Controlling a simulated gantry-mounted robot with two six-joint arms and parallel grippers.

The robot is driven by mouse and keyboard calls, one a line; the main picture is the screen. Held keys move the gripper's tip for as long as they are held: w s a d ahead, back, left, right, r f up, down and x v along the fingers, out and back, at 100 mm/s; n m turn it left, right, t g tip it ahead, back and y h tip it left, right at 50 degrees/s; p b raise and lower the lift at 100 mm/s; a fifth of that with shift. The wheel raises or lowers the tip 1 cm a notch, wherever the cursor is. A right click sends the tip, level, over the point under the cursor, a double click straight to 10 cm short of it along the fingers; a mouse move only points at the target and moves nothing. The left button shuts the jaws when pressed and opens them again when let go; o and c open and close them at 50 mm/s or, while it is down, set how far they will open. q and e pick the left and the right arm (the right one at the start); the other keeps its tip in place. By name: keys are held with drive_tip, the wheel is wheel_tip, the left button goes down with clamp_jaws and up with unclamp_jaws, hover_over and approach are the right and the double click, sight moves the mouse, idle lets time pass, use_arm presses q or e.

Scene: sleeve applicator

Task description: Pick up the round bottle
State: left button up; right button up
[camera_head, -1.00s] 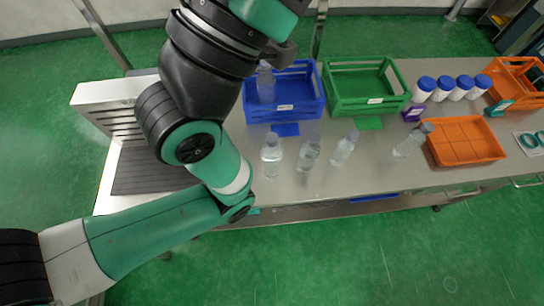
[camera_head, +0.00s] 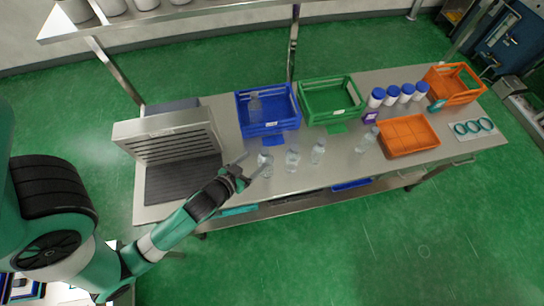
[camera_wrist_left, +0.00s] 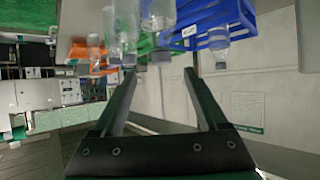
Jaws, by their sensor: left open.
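Several clear bottles stand in a row on the steel table: a leftmost one (camera_head: 265,164), a second (camera_head: 293,158), a third (camera_head: 318,151) and one farther right (camera_head: 367,141) that looks tilted. I cannot tell which is the round bottle. My left gripper (camera_head: 256,164) is open beside the leftmost bottle, with its fingers pointing toward it; contact is unclear. In the left wrist view the picture is upside down; bottles (camera_wrist_left: 158,14) show beyond the open, empty fingers (camera_wrist_left: 160,73). My right gripper is not in view.
A blue crate (camera_head: 268,127) holding a clear bottle (camera_head: 255,103) and a green crate (camera_head: 332,115) stand behind the row. An orange tray (camera_head: 408,137) and white blue-capped jars (camera_head: 392,95) are to the right. A grey slatted machine (camera_head: 168,140) stands left.

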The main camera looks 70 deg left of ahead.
sight(264, 150)
use_arm(q)
drive_tip(key=x, duration=0.5)
drive_tip(key=shift+w+a+r, duration=0.1)
drive_tip(key=shift+a+r, duration=0.05)
drive_tip(key=shift+a, duration=0.25)
drive_tip(key=shift+f+b+x, duration=0.2)
drive_tip(key=shift+b+x, duration=0.2)
drive_tip(key=shift+x, duration=2.7)
drive_tip(key=shift+d, duration=0.15)
clamp_jaws()
drive_tip(key=shift+r, duration=0.1)
